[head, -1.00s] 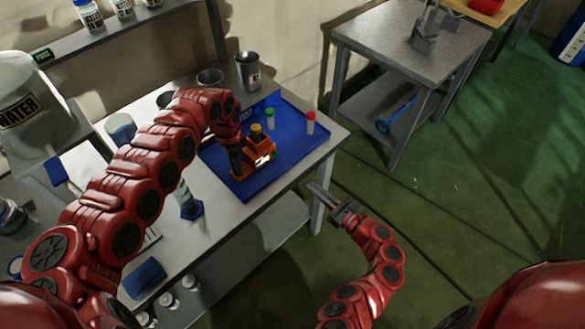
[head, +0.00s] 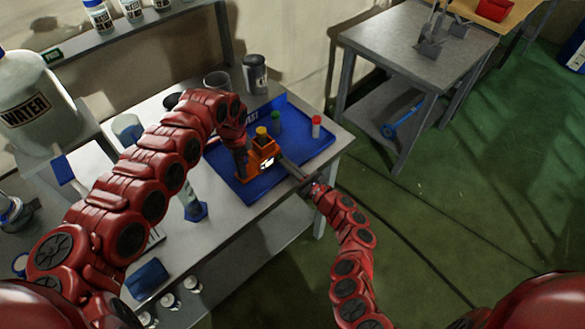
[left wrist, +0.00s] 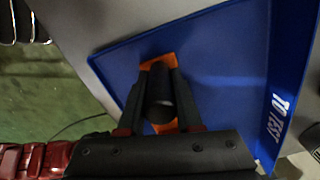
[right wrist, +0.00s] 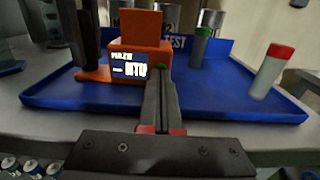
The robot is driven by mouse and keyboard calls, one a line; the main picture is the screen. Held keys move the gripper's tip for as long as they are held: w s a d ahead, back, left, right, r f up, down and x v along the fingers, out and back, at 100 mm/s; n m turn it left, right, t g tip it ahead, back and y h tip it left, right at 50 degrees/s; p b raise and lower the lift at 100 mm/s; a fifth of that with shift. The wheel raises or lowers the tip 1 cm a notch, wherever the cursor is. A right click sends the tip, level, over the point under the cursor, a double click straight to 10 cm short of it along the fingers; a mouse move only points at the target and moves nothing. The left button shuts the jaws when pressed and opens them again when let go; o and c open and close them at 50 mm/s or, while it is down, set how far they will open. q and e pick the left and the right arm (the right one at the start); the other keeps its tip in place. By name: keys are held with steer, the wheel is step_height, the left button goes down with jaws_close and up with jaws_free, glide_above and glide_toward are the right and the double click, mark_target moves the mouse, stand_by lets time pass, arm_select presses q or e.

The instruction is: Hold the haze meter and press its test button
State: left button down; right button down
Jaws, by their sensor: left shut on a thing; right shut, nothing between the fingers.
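The orange haze meter (head: 263,150) stands on the blue tray (head: 224,188). Its lit display (right wrist: 129,66) faces the right wrist camera, with a green button (right wrist: 160,68) beside it. My left gripper (head: 241,163) is shut on the meter's dark upright part (left wrist: 158,95), at the left end of its orange base. My right gripper (head: 283,162) is shut and empty, and it also shows in the right wrist view (right wrist: 158,80). Its tips are right at the green button and partly cover it; I cannot tell whether they touch it.
A green-capped vial (head: 276,121) and a red-capped vial (head: 316,127) stand on the tray behind and right of the meter. Metal cups (head: 255,75) stand behind the tray. Open floor lies right of the table.

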stand_by(0.4)
steer(key=shift+w+a, duration=0.35)
steer(key=shift+w, duration=0.05)
arm_select(q)
steer(key=shift+d, duration=0.1)
arm_select(e)
steer(key=shift+w+a, duration=0.3)
steer(key=shift+a, duration=0.05)
steer(key=shift+s, duration=0.1)
steer(key=v, duration=1.4)
steer(key=shift+d, duration=0.15)
